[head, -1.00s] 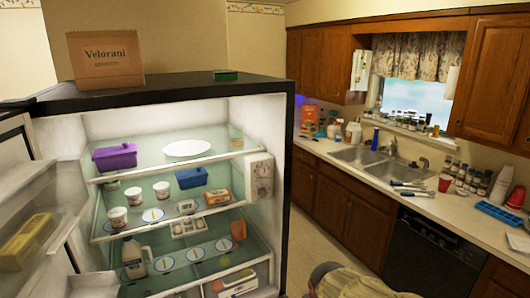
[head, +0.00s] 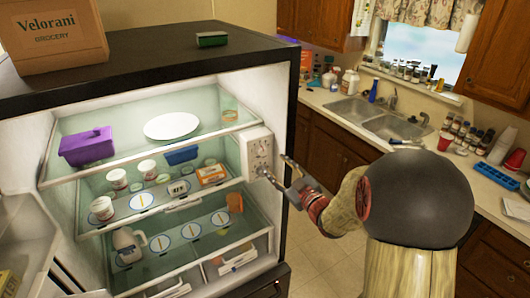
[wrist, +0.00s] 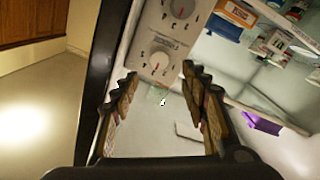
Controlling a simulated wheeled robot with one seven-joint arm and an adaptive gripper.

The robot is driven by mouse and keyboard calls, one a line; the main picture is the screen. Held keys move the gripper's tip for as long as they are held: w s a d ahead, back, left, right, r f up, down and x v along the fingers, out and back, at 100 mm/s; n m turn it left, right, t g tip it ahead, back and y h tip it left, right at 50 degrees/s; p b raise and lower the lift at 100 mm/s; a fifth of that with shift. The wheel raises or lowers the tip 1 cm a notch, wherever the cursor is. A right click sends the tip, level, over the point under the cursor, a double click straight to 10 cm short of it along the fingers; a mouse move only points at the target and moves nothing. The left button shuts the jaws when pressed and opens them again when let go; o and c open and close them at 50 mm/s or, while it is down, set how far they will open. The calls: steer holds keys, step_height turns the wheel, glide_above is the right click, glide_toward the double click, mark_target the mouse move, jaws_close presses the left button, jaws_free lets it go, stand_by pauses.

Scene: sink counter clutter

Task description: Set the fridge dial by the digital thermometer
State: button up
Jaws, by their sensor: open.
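The white control box (head: 257,150) is on the right inner wall of the open fridge. In the wrist view it shows two round dials with red marks, an upper dial (wrist: 180,8) and a lower dial (wrist: 159,60). Their printing is too small to read. My gripper (head: 274,165) is open and empty at the box's lower right. In the wrist view my gripper (wrist: 159,73) has its fingertips on either side of the lower dial, with no clear contact. A small white device with a dark display, seemingly the thermometer (head: 178,188), stands on the middle shelf; its reading is illegible.
The shelves hold a purple tub (head: 86,147), a white plate (head: 171,126), several cups and an orange-and-white box (head: 211,174). The open fridge door (head: 30,235) is at the left. A sink counter (head: 340,110) with clutter runs behind my arm.

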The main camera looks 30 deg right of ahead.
mark_target(263, 152)
steer(key=w+p, duration=0.1)
steer(key=w, duration=0.7)
steer(key=shift+a+r+p, duration=0.1)
steer(key=shift+a+p, duration=0.05)
steer(key=shift+p, duration=0.15)
steer(key=c, duration=0.3)
steer(key=c, duration=0.8)
steer(key=shift+c, duration=0.3)
